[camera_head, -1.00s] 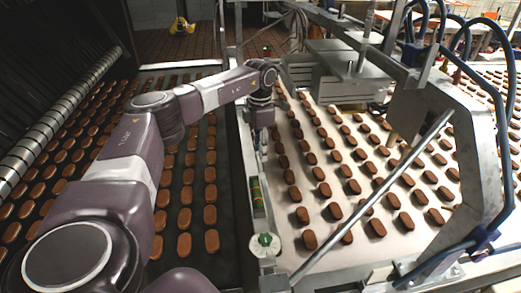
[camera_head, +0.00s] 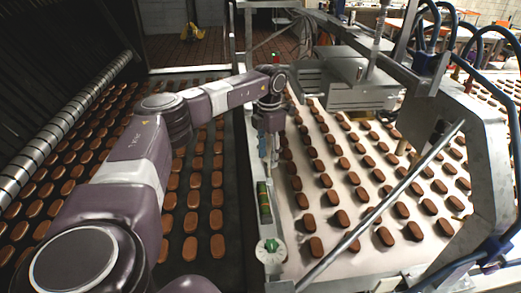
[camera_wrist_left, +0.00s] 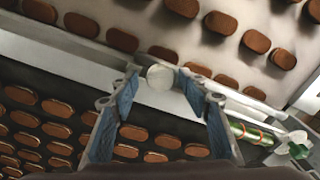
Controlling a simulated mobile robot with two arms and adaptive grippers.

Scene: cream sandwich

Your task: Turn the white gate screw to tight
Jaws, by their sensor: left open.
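A round white screw head (camera_wrist_left: 160,77) shows in the left wrist view, on the metal rail between the two conveyors. My left gripper (camera_wrist_left: 158,84) is open, with one blue-padded finger on each side of the screw head. The fingertips are close to it; I cannot tell whether they touch it. In the head view my left gripper (camera_head: 271,146) hangs over the rail and points down, and the screw is hidden or too small to make out. My right gripper is not in view.
A white knob with a green centre (camera_head: 269,250) and a green vial (camera_head: 264,203) sit nearer on the rail (camera_head: 251,170). Brown biscuits lie on the dark left belt and the pale right belt (camera_head: 345,255). A metal press (camera_head: 345,80) stands beside my gripper.

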